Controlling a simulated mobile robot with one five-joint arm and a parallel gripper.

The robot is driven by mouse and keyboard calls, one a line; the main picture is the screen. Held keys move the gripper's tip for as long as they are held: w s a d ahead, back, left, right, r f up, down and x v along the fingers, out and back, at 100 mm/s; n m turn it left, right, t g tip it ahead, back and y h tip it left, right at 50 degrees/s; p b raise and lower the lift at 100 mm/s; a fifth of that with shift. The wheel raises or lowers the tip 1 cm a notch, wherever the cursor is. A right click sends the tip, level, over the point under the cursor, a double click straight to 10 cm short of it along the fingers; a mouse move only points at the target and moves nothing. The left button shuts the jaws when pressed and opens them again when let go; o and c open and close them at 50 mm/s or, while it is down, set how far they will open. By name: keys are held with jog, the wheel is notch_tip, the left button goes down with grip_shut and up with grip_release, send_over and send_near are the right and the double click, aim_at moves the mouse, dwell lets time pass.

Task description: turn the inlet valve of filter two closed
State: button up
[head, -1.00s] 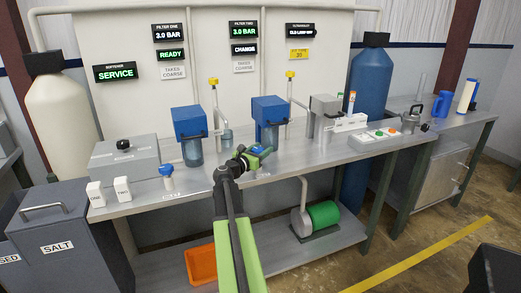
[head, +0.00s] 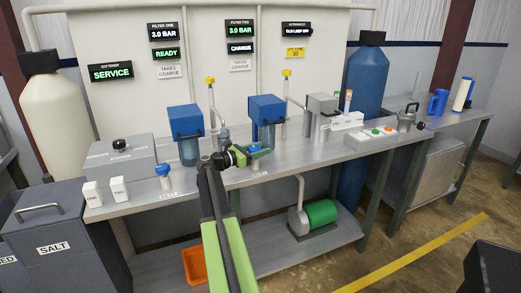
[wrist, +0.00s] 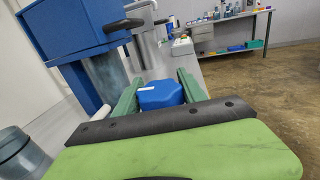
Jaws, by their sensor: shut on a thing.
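Filter two is the right-hand blue filter head (head: 267,108) with a clear bowl under it, at mid bench in the head view. Its inlet valve has a blue handle (head: 256,151) in front of the bowl, low on the bench. My gripper (head: 257,153) is shut on that blue handle, with its green fingers on either side. In the wrist view the blue handle (wrist: 160,95) sits between my two green fingers (wrist: 158,92), a pale mark on its top. My fingers partly hide the handle and all of the valve body. I cannot tell its exact angle.
Filter one (head: 185,120) stands left of my gripper, with another blue-handled valve (head: 163,171) in front. A grey machine (head: 322,115) and a button box (head: 376,136) stand to the right. An orange crate (head: 197,265) and green-ended pump (head: 321,213) are on the lower shelf.

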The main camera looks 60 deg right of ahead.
jog(key=shift+s+d, duration=0.1)
jog(key=shift+s, duration=0.1)
jog(key=o, duration=1.4)
jog(key=shift+c, duration=0.2)
jog(key=v, duration=1.7)
jog(key=shift+w, duration=0.15)
jog(key=shift+f, duration=0.1)
